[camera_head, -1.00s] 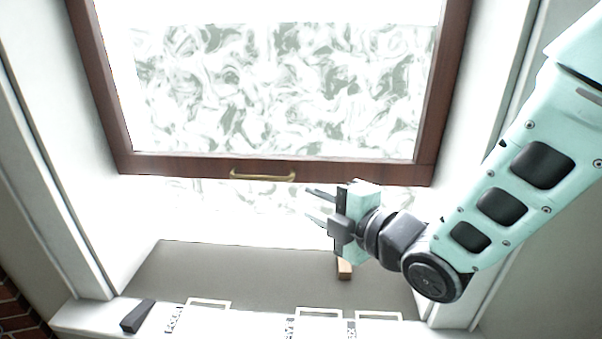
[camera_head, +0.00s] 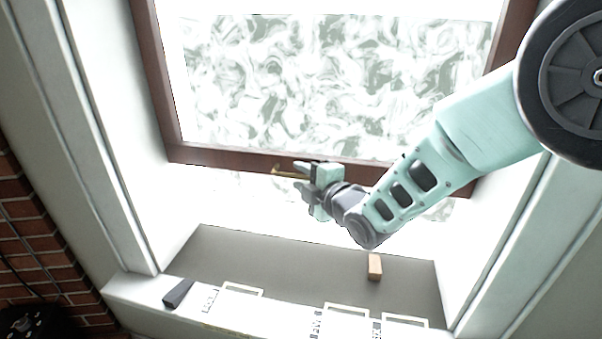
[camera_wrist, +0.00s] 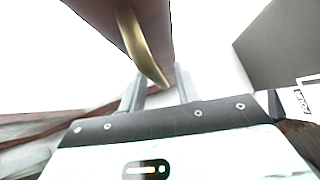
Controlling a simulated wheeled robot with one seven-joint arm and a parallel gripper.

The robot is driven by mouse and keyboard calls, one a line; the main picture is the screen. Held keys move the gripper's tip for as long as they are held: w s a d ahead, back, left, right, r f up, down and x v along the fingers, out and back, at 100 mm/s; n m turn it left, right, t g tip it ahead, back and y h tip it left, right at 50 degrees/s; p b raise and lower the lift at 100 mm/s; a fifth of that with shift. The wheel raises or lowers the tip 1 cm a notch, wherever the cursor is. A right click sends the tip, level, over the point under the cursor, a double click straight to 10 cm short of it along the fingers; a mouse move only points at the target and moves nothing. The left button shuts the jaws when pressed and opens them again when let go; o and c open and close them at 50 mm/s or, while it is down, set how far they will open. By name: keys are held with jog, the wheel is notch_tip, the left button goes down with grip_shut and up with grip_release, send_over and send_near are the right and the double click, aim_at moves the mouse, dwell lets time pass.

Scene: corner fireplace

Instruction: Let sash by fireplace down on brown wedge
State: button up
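The sash (camera_head: 225,158) has a dark reddish-brown frame and is raised, with a wide gap between its bottom rail and the sill. Its brass handle (camera_head: 285,173) is on the bottom rail and also shows in the wrist view (camera_wrist: 135,38). The brown wedge (camera_head: 375,267) is a small light-brown block on the grey sill, below and right of my gripper. My gripper (camera_head: 300,177) is at the right end of the handle. In the wrist view its fingers (camera_wrist: 160,76) are apart, with the handle's near end showing between them. Whether they touch it is unclear.
A dark grey wedge (camera_head: 179,293) lies on the white front ledge at the left. White rectangular outlines with lettering (camera_head: 345,312) line the ledge. The grey sill (camera_head: 270,262) is mostly bare. Window side walls flank the opening; brick (camera_head: 45,230) is at far left.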

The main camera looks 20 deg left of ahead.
jog(key=shift+w+a, duration=0.2)
jog(key=shift+a, duration=0.15)
jog(key=shift+c, duration=0.3)
grip_shut()
jog(key=shift+f, duration=0.2)
notch_tip(320, 180, down, 21)
jog(key=b, duration=1.8)
jog(key=shift+d+f, duration=0.1)
jog(key=shift+f, duration=0.05)
